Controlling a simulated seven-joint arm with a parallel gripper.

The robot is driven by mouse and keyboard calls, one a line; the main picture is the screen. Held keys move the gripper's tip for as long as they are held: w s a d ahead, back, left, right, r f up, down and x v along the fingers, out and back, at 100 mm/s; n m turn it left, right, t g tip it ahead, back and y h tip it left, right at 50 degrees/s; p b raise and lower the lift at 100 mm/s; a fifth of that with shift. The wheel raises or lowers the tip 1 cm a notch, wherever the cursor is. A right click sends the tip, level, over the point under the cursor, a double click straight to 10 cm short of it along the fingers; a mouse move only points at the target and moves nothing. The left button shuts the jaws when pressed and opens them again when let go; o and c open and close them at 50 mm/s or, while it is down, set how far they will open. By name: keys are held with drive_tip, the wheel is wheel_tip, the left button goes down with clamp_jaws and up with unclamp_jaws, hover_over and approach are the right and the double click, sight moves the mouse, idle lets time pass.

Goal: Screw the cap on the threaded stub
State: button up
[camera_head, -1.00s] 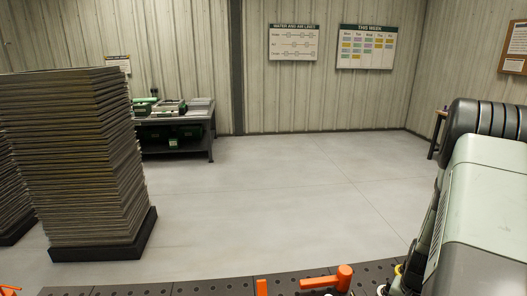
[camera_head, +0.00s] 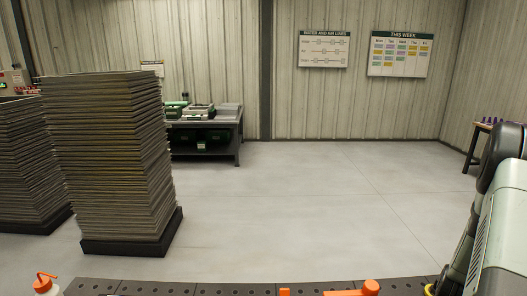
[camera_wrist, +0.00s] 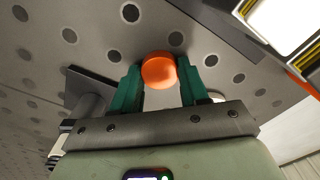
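In the wrist view, my gripper (camera_wrist: 160,76) has two green fingers, one on each side of a round orange piece (camera_wrist: 159,70) that looks like the cap. The piece fills the gap between the fingertips, and the fingers appear shut on it. A dark grey plate with round holes (camera_wrist: 110,28) lies behind it. I cannot make out the threaded stub. In the head view, my gripper is out of the picture.
The perforated bench edge (camera_head: 230,290) runs along the bottom of the head view. Orange fittings (camera_head: 370,288) stand there, with an orange-topped bottle (camera_head: 45,284) at left. Beyond are sheet stacks (camera_head: 115,160), a dark shop table (camera_head: 205,140) and open floor.

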drive_tip(key=shift+c, duration=1.3)
wheel_tip(320, 180, up, 9)
drive_tip(key=s+d+r, duration=0.2)
drive_tip(key=d, duration=0.1)
drive_tip(key=s+d+r, duration=0.1)
drive_tip(key=d+r, duration=0.1)
drive_tip(key=s+d+r, duration=0.2)
drive_tip(key=d, duration=0.1)
drive_tip(key=shift+s+d+r, duration=0.2)
drive_tip(key=shift+s+d, duration=0.1)
drive_tip(key=shift+d, duration=0.05)
drive_tip(key=shift+f, duration=1.45)
drive_tip(key=n, duration=0.6)
